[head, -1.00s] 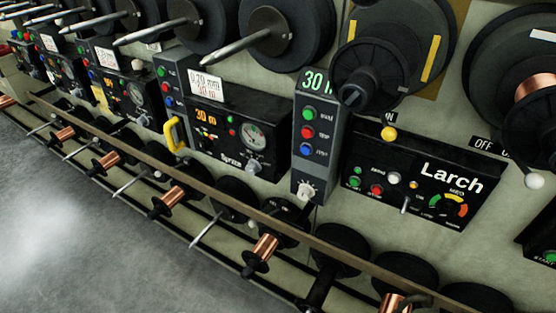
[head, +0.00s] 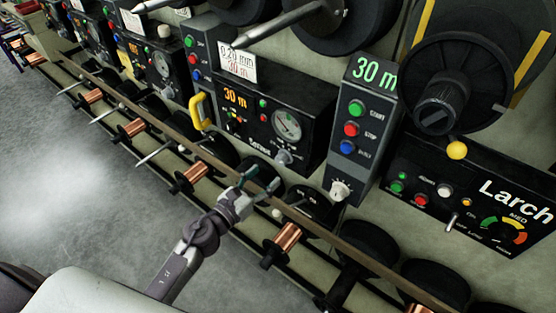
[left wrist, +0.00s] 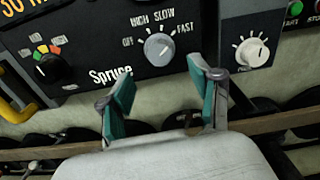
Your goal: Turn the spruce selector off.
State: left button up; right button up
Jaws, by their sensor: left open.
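The Spruce panel (head: 262,100) is a black box with a 30 m display and a round gauge. Its selector (head: 283,157) is a grey knob at the lower right of its face. In the left wrist view the selector (left wrist: 159,46) has OFF at its left, INCH and SLOW above and FAST at its right; I cannot tell surely which mark it points to. My left gripper (head: 261,183) is open and empty, below and in front of the selector. Its teal-padded fingers (left wrist: 163,90) stand apart below the knob, not touching it. My right gripper is not in view.
A grey post (head: 362,115) with buttons and a white knob (head: 340,190) stands right of the panel. A yellow handle (head: 200,112) is at its left. A rail (head: 190,133) with copper spools (head: 190,178) runs below. The Larch panel (head: 470,195) is further right.

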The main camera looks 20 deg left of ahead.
aim_at(279, 162)
pick_arm(q)
jog(key=x, duration=0.6)
jog(key=shift+p, duration=0.3)
jog(key=shift+c, duration=0.3)
jog(key=c, duration=1.1)
